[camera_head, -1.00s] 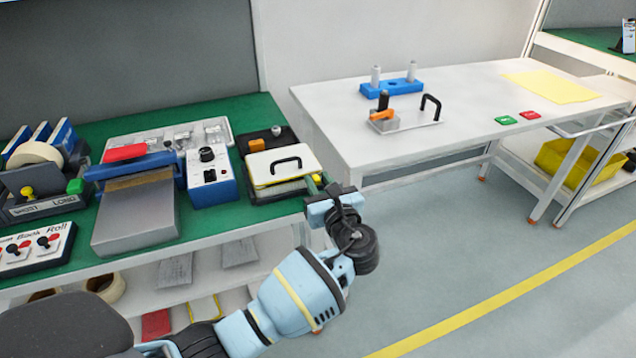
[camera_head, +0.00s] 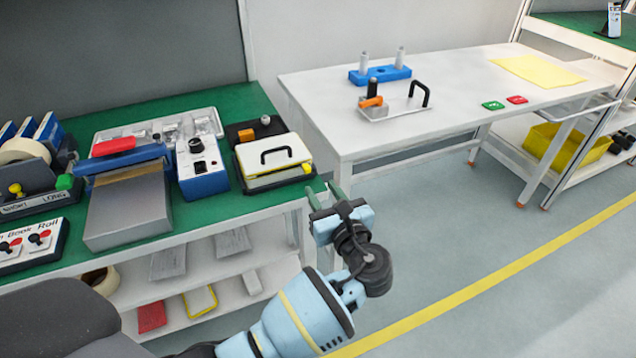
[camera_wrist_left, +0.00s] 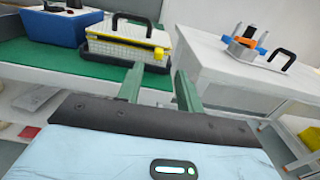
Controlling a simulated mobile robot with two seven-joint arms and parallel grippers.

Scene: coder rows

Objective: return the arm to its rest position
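My left gripper (camera_head: 326,192) is at the right edge of the green-topped bench (camera_head: 235,207), beside the gap to the white table. Its two green fingers stand apart with nothing between them. They also show apart and empty in the left wrist view (camera_wrist_left: 158,85). My left arm reaches in from the lower left, pale blue with a black wrist joint. My right gripper is not in either view.
A white case with a black handle (camera_head: 273,158) lies on the bench's right end, close to my left gripper. A blue box (camera_head: 203,174) and a grey press plate (camera_head: 128,210) stand left of it. The white table (camera_head: 445,118) holds a blue block (camera_head: 380,75). Open floor lies right.

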